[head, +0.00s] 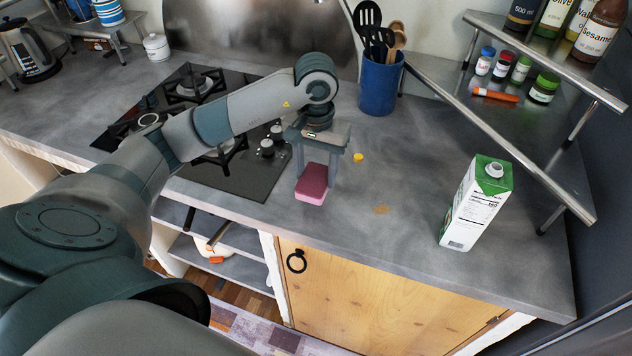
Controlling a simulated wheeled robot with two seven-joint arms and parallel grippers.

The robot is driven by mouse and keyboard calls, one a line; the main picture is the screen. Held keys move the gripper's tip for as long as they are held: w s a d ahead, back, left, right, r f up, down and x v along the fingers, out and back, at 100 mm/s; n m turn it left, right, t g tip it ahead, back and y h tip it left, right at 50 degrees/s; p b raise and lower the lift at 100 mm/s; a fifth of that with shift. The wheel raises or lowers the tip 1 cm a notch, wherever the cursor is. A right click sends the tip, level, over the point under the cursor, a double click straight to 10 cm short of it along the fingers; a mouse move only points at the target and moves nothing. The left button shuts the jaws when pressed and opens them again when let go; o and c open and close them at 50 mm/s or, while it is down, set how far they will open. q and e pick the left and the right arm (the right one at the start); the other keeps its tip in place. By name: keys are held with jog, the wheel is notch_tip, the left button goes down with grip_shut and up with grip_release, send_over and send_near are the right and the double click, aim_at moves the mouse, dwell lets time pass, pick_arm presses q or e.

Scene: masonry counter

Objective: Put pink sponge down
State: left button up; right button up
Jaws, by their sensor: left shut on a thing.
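The pink sponge (312,184) is at the front of the grey counter (345,232), just right of the black cooktop. My left gripper (316,172) points down over it, with its two fingers on either side of the sponge. The left gripper is shut on the sponge. The sponge looks at or very near the counter surface; I cannot tell whether it touches. My right gripper is not in view.
A green and white carton (476,205) stands to the right. A blue utensil crock (379,84) stands behind. A small yellow object (358,157) and a brownish stain (381,209) lie nearby. A metal shelf (500,125) holds bottles. Counter between sponge and carton is mostly clear.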

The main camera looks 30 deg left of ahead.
aim_at(316, 176)
pick_arm(q)
jog(key=shift+f+p, duration=0.85)
jog(key=shift+f, duration=1.05)
jog(key=shift+f, duration=0.15)
jog(key=o, duration=1.1)
